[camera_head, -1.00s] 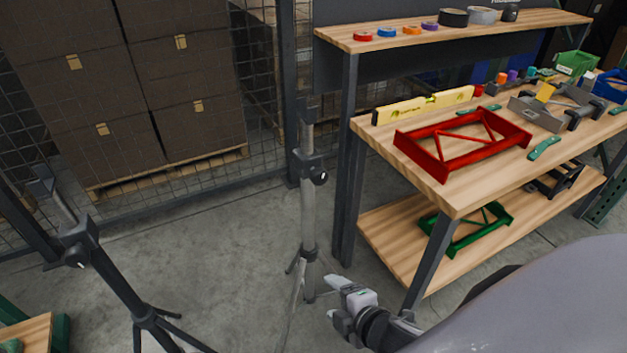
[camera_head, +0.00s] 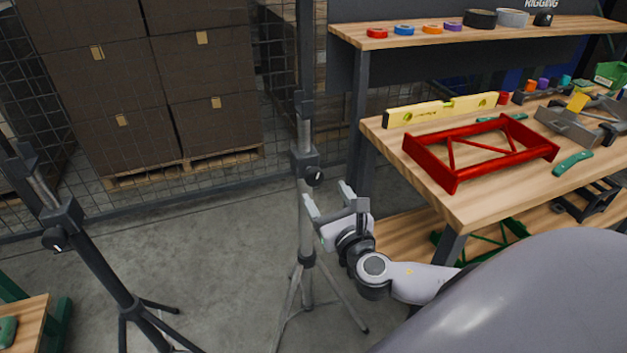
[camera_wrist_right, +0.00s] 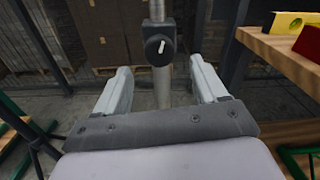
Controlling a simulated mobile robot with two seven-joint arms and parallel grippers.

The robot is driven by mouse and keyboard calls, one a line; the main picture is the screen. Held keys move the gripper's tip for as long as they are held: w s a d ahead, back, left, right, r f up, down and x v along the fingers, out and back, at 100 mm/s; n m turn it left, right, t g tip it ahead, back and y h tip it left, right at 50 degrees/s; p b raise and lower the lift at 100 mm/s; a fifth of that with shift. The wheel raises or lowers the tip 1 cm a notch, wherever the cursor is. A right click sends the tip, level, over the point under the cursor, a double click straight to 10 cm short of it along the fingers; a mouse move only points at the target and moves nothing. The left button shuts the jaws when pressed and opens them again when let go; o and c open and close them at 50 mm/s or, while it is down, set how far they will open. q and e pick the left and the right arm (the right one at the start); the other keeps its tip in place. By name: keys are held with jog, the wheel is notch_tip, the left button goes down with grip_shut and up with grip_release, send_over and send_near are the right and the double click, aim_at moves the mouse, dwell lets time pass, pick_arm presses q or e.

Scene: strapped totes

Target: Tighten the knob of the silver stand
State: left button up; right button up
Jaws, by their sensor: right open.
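The silver stand (camera_head: 306,222) stands upright on a tripod base left of the workbench. Its black knob (camera_head: 315,176) sticks out from a dark collar on the pole. My right gripper (camera_head: 327,192) is open and empty, just below the knob in the head view. In the right wrist view the knob (camera_wrist_right: 165,46) with its pale mark is ahead, above and between the open fingertips (camera_wrist_right: 160,75), apart from them. My left gripper is not in view.
A black stand (camera_head: 92,262) with its own knob (camera_head: 54,239) stands at the left. The workbench (camera_head: 455,205) at the right carries a red frame (camera_head: 455,180) and a yellow level (camera_head: 440,109). A mesh fence (camera_head: 275,70) and stacked boxes (camera_head: 150,70) stand behind. Floor between the stands is clear.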

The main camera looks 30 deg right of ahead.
aim_at(317, 181)
jog(key=shift+x, duration=3.35)
jog(key=shift+f, duration=0.1)
jog(key=c, duration=1)
